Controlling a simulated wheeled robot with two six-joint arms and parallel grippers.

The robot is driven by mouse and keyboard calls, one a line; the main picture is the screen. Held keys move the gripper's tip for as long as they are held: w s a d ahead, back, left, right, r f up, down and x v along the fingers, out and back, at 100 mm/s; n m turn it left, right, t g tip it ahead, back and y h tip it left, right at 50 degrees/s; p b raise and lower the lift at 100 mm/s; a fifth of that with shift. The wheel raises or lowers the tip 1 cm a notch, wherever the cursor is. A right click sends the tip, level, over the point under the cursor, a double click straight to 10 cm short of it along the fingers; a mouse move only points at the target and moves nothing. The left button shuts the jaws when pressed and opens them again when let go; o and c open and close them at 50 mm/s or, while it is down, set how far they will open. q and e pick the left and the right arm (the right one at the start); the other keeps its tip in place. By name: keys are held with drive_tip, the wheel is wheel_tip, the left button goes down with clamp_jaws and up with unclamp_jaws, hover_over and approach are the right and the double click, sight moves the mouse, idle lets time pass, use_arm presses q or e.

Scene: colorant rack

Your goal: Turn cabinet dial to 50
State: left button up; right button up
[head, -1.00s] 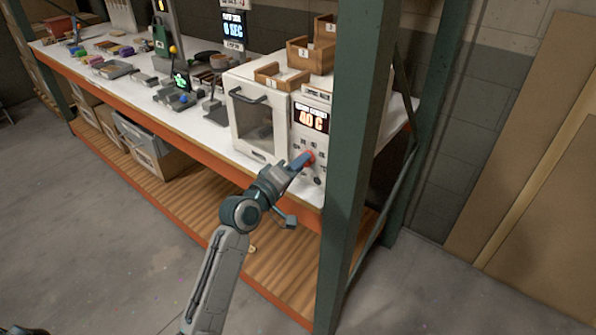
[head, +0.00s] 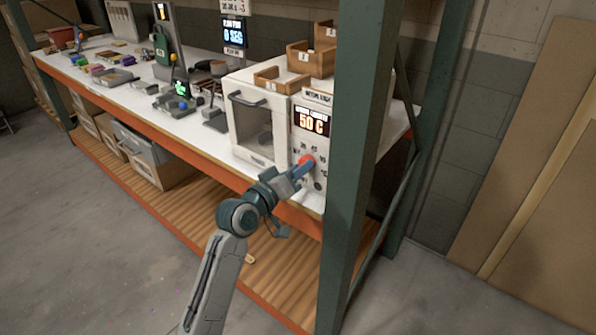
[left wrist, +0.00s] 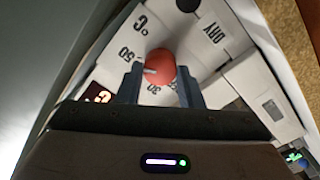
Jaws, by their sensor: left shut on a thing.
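The white cabinet (head: 248,140) stands at the right end of the bench. Its display (head: 311,122) reads 50 C. The red dial (head: 306,161) is on the front panel below the display. My left gripper (head: 301,169) is shut on the dial. In the left wrist view the red dial (left wrist: 160,66) sits between the two fingers of my left gripper (left wrist: 162,80). A pale pointer mark shows on the dial's left side, towards the printed 50. Printed numbers and the word DRY show around it. My right gripper is not in view.
A green rack post (head: 352,150) stands close to the right of the panel. Wooden bins (head: 310,55) sit on top of the cabinet. Several tools and trays lie along the white bench (head: 130,98). The floor in front is clear.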

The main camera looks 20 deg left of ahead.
use_arm(q)
drive_tip(key=shift+f, duration=0.1)
drive_tip(key=o, duration=1)
drive_tip(key=shift+c, duration=0.2)
drive_tip(key=shift+s+a, duration=0.15)
drive_tip(key=shift+s, duration=0.15)
drive_tip(key=b+v, duration=0.1)
drive_tip(key=v, duration=0.9)
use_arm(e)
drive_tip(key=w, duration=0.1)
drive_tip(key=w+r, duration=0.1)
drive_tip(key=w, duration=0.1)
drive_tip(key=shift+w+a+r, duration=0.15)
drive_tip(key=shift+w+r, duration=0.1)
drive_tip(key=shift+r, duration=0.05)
use_arm(q)
drive_tip(key=shift+s, duration=0.1)
